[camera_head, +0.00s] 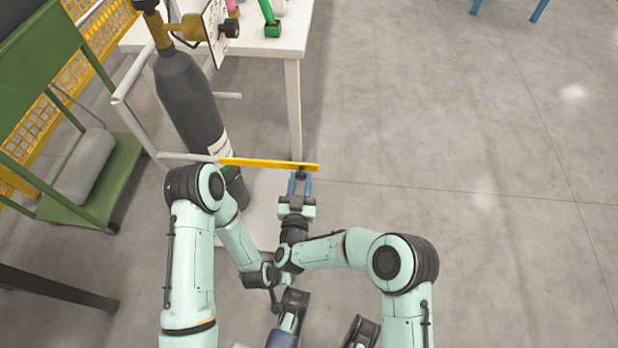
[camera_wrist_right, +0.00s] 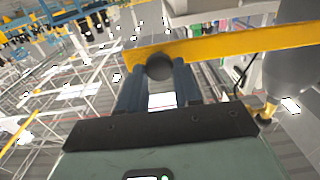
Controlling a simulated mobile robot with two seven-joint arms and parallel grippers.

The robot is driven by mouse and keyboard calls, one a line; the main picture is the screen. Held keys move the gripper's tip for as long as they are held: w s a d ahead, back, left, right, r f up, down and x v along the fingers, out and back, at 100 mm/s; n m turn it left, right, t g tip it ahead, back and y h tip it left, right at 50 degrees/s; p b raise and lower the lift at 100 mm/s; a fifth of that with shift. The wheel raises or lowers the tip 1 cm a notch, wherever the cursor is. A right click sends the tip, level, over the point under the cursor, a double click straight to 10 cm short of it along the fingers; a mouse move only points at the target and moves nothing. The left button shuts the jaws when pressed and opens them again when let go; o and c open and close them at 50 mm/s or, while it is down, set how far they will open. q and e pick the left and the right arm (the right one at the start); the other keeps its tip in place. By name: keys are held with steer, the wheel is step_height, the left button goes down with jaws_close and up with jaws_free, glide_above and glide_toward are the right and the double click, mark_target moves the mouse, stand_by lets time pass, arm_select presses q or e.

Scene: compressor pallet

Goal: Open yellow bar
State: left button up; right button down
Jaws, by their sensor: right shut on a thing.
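The yellow bar (camera_head: 262,163) lies nearly level across the picture in the head view, in front of the dark gas cylinder. Its left end is by the white rail and its right end is free. My right gripper (camera_head: 300,186) is at the near side of the bar, close to that right end. In the right wrist view the blue fingers are shut on a dark round knob (camera_wrist_right: 160,66) on the bar (camera_wrist_right: 235,47). The left arm is bent beside the right one. Its fingers cannot be made out.
The dark gas cylinder (camera_head: 187,96) stands upright behind the bar, next to a white table (camera_head: 262,42). A green cart (camera_head: 108,172) with a grey cylinder (camera_head: 86,166) stands at the left. The grey floor (camera_head: 450,120) on the right is clear.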

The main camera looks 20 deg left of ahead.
arm_select(q)
steer(key=shift+d, duration=0.15)
arm_select(e)
steer(key=shift+s+f, duration=0.15)
steer(key=shift+s, duration=0.1)
steer(key=c, duration=0.8)
jaws_free()
arm_select(q)
steer(key=shift+s, duration=0.1)
